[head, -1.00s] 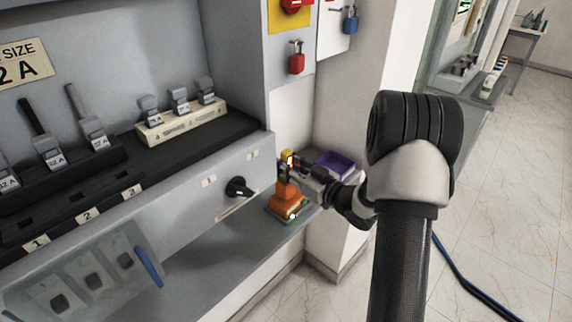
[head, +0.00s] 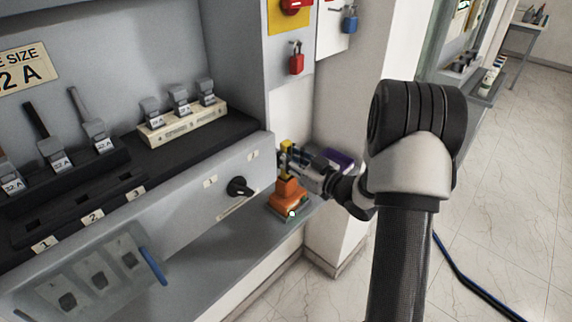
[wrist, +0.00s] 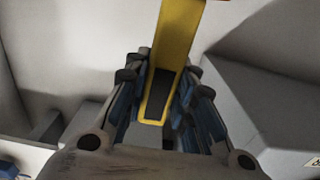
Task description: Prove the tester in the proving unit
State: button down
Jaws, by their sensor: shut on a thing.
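The yellow tester (head: 285,147) stands upright above the orange proving unit (head: 288,200) in the head view. My gripper (head: 291,162) is shut on the tester from the right side. In the wrist view, the tester (wrist: 178,45), yellow with a dark strip, is between the two fingers of my gripper (wrist: 160,105). The proving unit sits at the right end of the grey shelf, with a small lit greenish spot on its front. I cannot tell whether the tester's lower end touches the unit's top or is clear of it.
The grey cabinet front with a black rotary knob (head: 239,187) is close on the left. A red padlock (head: 296,64) hangs above. The grey shelf (head: 215,255) is clear left of the unit.

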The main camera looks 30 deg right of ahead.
aim_at(286, 141)
jog(key=shift+r+p, duration=2.05)
jog(key=shift+r, duration=1.15)
